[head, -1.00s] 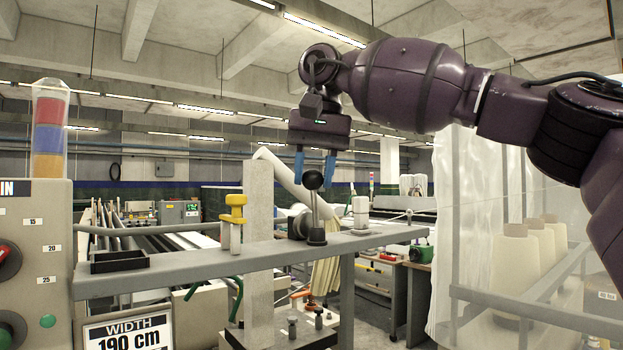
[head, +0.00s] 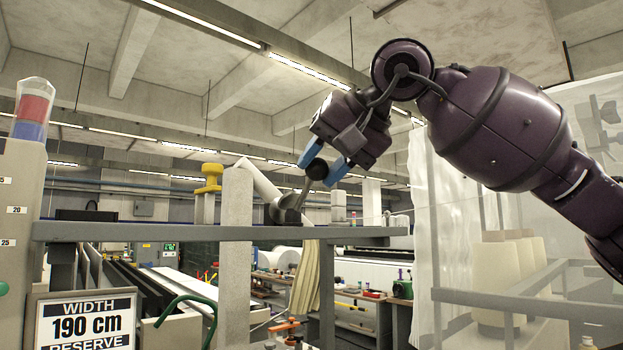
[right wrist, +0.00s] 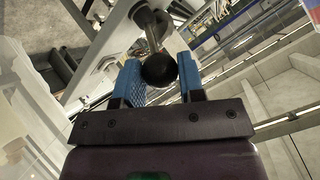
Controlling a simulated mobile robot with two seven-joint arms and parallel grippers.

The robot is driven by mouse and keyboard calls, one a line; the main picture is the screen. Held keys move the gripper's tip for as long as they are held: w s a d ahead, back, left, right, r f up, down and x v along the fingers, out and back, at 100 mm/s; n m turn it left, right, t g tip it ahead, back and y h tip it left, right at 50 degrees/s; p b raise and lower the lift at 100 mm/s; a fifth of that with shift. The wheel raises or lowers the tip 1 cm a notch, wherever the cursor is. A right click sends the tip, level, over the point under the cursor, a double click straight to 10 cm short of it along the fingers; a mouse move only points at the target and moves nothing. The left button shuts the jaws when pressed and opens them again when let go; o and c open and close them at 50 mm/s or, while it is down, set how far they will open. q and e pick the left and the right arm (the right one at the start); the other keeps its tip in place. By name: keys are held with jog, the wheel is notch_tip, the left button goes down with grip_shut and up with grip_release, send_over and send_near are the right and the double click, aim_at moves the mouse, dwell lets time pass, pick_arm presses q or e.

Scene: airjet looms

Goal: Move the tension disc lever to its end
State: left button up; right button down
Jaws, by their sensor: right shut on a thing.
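The tension disc lever (head: 305,191) has a thin metal rod topped by a black ball knob (head: 316,168). My right gripper (head: 323,168), with blue fingers, comes from the upper right, tilted, and is shut on the knob. In the right wrist view the black knob (right wrist: 159,71) sits between the blue fingers, with the rod (right wrist: 151,36) running away beyond it. My left gripper is not in view.
A grey horizontal beam (head: 150,231) runs under the lever. A yellow-topped post (head: 208,180) and a pale square column (head: 237,255) stand left of it. A control cabinet is at far left. Yarn cones (head: 490,280) stand behind a translucent curtain at right.

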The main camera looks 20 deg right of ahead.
jog(key=shift+d+f, duration=0.1)
jog(key=shift+f, duration=0.4)
jog(key=shift+s+f+t+b, duration=0.1)
jog(key=shift+s+t+b, duration=0.05)
jog(key=shift+t+b, duration=0.25)
jog(key=shift+s+t+y+b, duration=0.3)
jog(key=shift+t+y, duration=0.1)
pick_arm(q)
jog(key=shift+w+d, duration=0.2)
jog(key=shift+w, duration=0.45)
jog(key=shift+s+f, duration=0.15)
pick_arm(e)
jog(key=c, duration=0.7)
grip_release()
jog(key=shift+c, duration=0.2)
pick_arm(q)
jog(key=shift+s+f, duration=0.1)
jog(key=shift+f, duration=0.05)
pick_arm(e)
jog(key=shift+s, duration=0.1)
